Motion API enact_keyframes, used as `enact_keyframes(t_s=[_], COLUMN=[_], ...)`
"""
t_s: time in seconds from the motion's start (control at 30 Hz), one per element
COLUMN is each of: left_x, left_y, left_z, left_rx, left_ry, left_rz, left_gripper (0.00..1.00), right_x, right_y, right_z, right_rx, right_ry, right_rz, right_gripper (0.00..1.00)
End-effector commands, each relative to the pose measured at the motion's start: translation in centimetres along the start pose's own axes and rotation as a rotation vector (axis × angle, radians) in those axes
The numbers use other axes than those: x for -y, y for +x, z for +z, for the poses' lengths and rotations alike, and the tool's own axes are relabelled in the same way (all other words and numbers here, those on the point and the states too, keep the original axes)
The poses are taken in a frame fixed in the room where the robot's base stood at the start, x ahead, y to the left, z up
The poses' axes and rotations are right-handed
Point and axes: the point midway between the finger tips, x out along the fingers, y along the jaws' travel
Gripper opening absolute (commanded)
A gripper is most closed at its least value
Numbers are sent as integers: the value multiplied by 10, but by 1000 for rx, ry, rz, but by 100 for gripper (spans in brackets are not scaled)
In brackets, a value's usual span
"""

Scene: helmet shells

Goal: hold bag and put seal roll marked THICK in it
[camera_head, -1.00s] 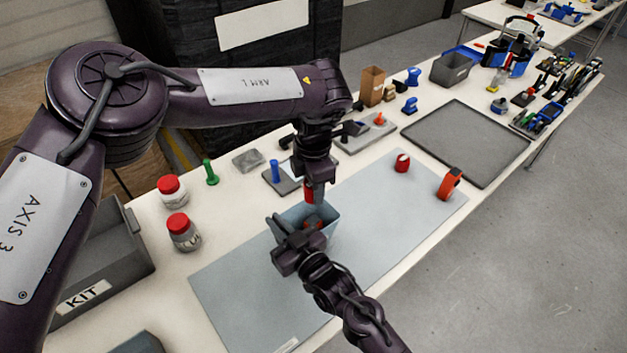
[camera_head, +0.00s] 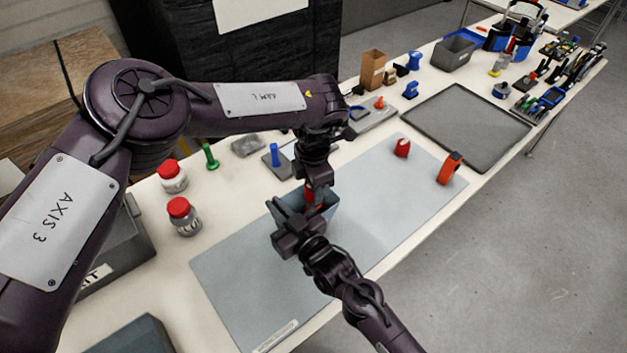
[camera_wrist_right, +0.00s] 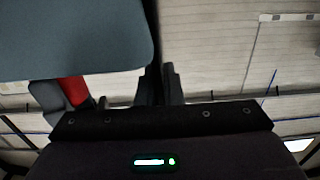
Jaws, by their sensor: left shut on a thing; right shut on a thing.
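The bag (camera_head: 329,213) is an open blue-grey container over the pale mat. My right gripper (camera_head: 294,232) is shut on its near-left side; the bag wall also fills the upper left of the right wrist view (camera_wrist_right: 75,40). My left gripper (camera_head: 315,187) is shut on a red roll (camera_head: 311,197) at the bag's mouth, its lower part hidden by the bag wall and my right gripper. A red piece also shows below the bag's edge in the wrist view (camera_wrist_right: 74,90). No THICK marking is readable.
Another red roll (camera_head: 402,148) and an orange-black tape tool (camera_head: 450,168) stand on the mat (camera_head: 235,285) to the right. Two red-lidded jars (camera_head: 184,217) and a green stamp-like item (camera_head: 211,157) stand left. A dark tray (camera_head: 468,130) lies at the right.

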Motion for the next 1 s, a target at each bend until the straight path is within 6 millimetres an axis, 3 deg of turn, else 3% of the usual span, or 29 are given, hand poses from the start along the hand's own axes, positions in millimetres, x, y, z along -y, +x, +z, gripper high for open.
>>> enact_keyframes(t_s=[0.4,0.83,0.87,1.0], left_x=[1,0,0,0], left_y=[26,31,31,31], left_z=[0,0,0,0], left_rx=[0,-1,-1,0], left_ry=[1,1,1,1], left_rz=[-2,0,0,0], left_gripper=[16,16,42,60], right_x=[0,0,0,0], right_y=[0,0,0,0], right_z=[0,0,0,0], right_rx=[1,1,1,1], right_ry=[0,0,0,0], right_rz=[0,0,0,0], right_gripper=[0,0,0,0])
